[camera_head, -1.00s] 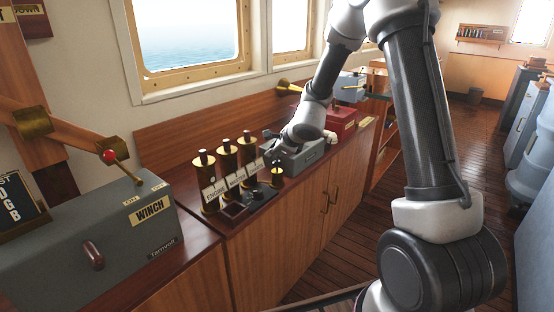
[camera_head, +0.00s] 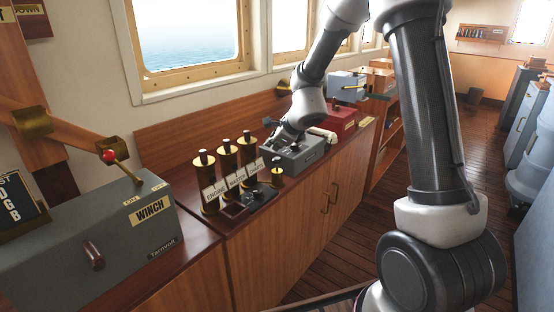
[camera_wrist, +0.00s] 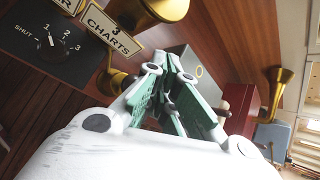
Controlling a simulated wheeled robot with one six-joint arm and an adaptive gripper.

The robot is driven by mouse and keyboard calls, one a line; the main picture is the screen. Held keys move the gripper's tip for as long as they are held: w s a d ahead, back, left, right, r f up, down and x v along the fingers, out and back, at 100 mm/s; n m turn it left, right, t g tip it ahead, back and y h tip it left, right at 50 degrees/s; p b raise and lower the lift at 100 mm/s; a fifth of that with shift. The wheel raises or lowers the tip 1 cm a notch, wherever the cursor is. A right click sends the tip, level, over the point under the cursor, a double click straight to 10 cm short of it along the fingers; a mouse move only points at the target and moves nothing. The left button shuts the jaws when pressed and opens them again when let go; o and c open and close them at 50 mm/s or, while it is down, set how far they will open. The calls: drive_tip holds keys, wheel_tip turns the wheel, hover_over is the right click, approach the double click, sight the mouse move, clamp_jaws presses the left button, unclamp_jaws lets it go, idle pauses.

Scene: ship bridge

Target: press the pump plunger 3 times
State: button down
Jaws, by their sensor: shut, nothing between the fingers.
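A small brass fitting with a short knob (camera_head: 277,175) stands at the front right of the dark switch panel; I cannot tell for certain whether it is the pump plunger. A brass part (camera_wrist: 110,82) shows left of my fingers in the wrist view. My gripper (camera_head: 281,139) is over the grey box (camera_head: 305,155), behind and right of the fitting. In the wrist view its fingers (camera_wrist: 167,72) with green pads are closed together and empty. The grey box (camera_wrist: 203,74) is partly hidden behind them. Contact with any surface cannot be made out.
Three brass cylinders with labels (camera_head: 227,168) stand left of the gripper. A CHARTS sign (camera_wrist: 112,32) and numbered dial (camera_wrist: 58,42) show in the wrist view. A red box (camera_head: 342,122) is to the right. A grey WINCH box (camera_head: 95,245) is at the near left.

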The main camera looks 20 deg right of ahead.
sight(274, 159)
drive_tip(key=shift+w+r, duration=0.1)
drive_tip(key=shift+r, duration=1.7)
idle(0.5)
